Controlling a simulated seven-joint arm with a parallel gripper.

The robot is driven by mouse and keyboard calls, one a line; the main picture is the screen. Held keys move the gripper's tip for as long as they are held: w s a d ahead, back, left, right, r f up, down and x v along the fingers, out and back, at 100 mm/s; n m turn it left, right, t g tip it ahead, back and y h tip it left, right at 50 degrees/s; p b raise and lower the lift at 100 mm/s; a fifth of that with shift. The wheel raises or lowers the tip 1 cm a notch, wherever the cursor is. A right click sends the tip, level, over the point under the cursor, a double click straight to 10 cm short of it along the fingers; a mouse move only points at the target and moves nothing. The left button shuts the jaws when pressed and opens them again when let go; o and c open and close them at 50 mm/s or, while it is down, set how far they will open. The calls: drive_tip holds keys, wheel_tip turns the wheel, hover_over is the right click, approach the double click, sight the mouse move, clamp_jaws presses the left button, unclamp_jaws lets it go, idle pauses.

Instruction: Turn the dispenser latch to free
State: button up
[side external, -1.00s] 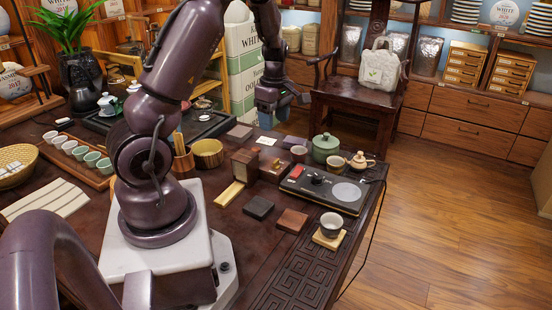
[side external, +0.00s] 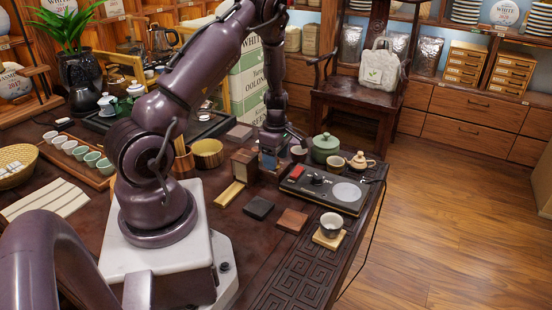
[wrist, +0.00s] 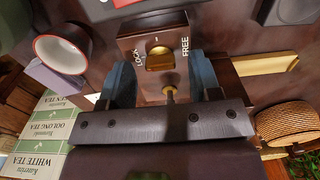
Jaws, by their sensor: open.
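The dispenser (side external: 243,165) is a brown wooden box on the table. In the wrist view its face (wrist: 129,43) carries LOCK on the left and FREE on the right. Between these words sits the gold latch (wrist: 160,60); I cannot tell surely which word it points to. My gripper (wrist: 162,76) is open, its blue fingers on either side of the latch with visible gaps. A small knob on a stem (wrist: 170,93) shows between the fingers, nearer the palm. In the side view my gripper (side external: 271,155) is low beside the dispenser and hides part of it; the latch is hidden there.
A black device with a red button (side external: 340,205) lies right of the dispenser. A green jar (side external: 326,148) and small cups stand behind it. A gold strip (side external: 229,194) and dark flat squares (side external: 258,207) lie in front. A grey-and-red cup (wrist: 63,51) is close in the wrist view.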

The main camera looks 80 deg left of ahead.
drive_tip(key=shift+f, duration=0.3)
drive_tip(key=c, duration=0.9)
